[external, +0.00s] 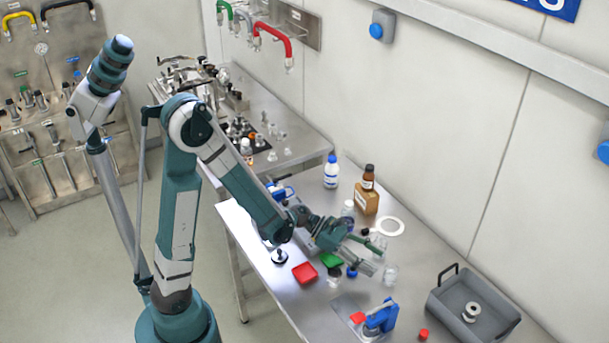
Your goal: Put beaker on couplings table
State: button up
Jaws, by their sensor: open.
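A small clear glass vessel, which looks like the beaker (391,273), stands on the near steel table just beyond my gripper's fingertips. My gripper (376,256) is low over this table with its fingers spread, pointing right. I cannot tell whether the glass is partly between the fingers or only beside them. More clear glass seems to show behind the upper finger, too small to tell. The far steel table (292,155), with several metal fittings and couplings on it, looks like the couplings table. It stands behind the near table, against the wall.
On the near table (262,255) are a white bottle (331,172), a brown bottle (367,190), a white ring (390,226), a red block (305,273), a blue device (381,317) and a grey tray (489,322). Hoses hang above the far table.

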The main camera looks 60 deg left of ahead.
aim_at(392, 269)
dwell(0.3)
jog(key=shift+x, duration=1.35)
jog(key=shift+b, duration=0.3)
jog(key=shift+b+x, duration=0.7)
jog(key=shift+x, duration=1.9)
jog(key=c, duration=1.1)
jog(key=shift+w+r, duration=0.1)
jog(key=shift+r, duration=0.2)
notch_tip(392, 269, up, 9)
jog(key=p, duration=0.3)
jog(key=shift+r, duration=0.15)
jog(key=shift+r, duration=0.1)
